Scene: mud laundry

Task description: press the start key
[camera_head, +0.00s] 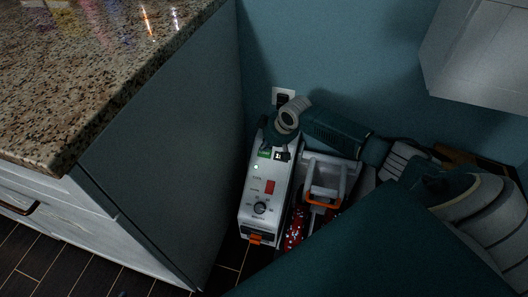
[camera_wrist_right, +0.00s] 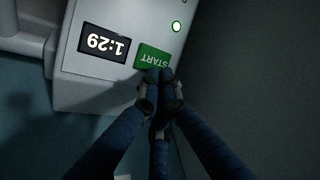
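The white machine (camera_head: 252,203) stands in the gap beside the counter, with a red key and a round knob on its panel. Its green START key (camera_head: 264,153) shows at the far end of the panel, and also in the right wrist view (camera_wrist_right: 152,56). Next to the key a display (camera_wrist_right: 104,43) reads 1:29, and a small light (camera_wrist_right: 177,26) is lit. My right gripper (camera_wrist_right: 160,78) has its fingers together and empty, with the tips over the edge of the START key. I cannot tell whether they press it. My left gripper is not in view.
A granite counter (camera_head: 95,75) with a grey side panel stands close on the left. A grey container (camera_head: 345,166) with an orange-marked handle is right of the machine. A wall socket (camera_head: 283,97) is behind. A white cabinet (camera_head: 475,55) hangs upper right.

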